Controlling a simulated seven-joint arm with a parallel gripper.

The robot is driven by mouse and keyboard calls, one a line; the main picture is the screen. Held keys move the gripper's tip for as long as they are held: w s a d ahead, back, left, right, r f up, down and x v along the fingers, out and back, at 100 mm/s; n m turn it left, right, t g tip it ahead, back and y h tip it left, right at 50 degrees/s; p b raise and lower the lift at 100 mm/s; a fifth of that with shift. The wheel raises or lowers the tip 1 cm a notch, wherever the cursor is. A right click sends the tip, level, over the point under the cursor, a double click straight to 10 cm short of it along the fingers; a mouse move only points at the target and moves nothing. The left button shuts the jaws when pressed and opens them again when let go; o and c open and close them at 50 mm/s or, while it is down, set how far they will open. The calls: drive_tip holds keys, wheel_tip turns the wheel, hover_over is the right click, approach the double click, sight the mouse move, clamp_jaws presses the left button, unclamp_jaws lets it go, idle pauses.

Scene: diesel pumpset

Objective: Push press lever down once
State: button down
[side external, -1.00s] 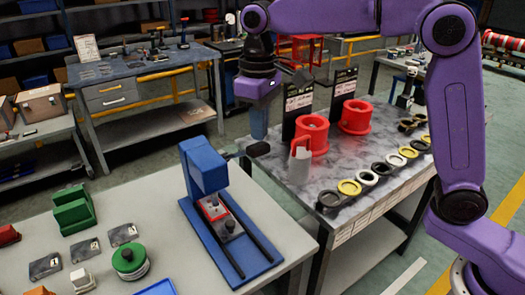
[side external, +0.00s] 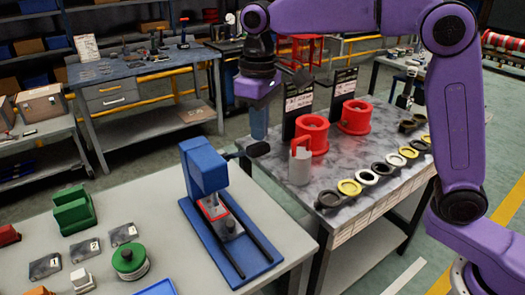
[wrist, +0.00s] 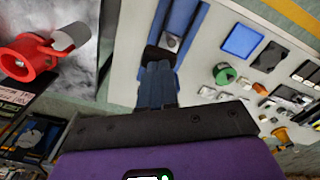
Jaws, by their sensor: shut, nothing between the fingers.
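The blue press (side external: 204,170) stands on its long blue base at the right end of the light table. Its black lever (side external: 232,155) sticks out to the right from the head and ends in a dark knob (side external: 258,149). My gripper (side external: 259,136) is shut and empty, pointing down, with its blue fingertips just above or at the knob; I cannot tell whether they touch. In the wrist view, the blue fingers (wrist: 157,84) reach toward the dark lever end (wrist: 155,55), which they partly cover. The press base (wrist: 180,22) shows beyond it.
A marble-topped table (side external: 285,215) to the right holds red spools (side external: 313,135), a light grey part (side external: 300,165) and a row of rings (side external: 368,178). A green block (side external: 73,207) and a green-topped spool (side external: 130,260) lie left of the press.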

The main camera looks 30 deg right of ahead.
sight(260, 145)
drive_tip(key=shift+f, duration=0.15)
drive_tip(key=shift+f, duration=1.5)
drive_tip(key=shift+s+f, duration=0.4)
drive_tip(key=shift+f, duration=0.3)
drive_tip(key=shift+s+f, duration=0.45)
drive_tip(key=shift+f, duration=0.3)
drive_tip(key=shift+s+f, duration=0.4)
drive_tip(key=shift+f, duration=0.3)
drive_tip(key=shift+f, duration=0.15)
drive_tip(key=f, duration=0.2)
drive_tip(key=s+f, duration=0.1)
drive_tip(key=f, duration=0.1)
drive_tip(key=shift+f, duration=0.15)
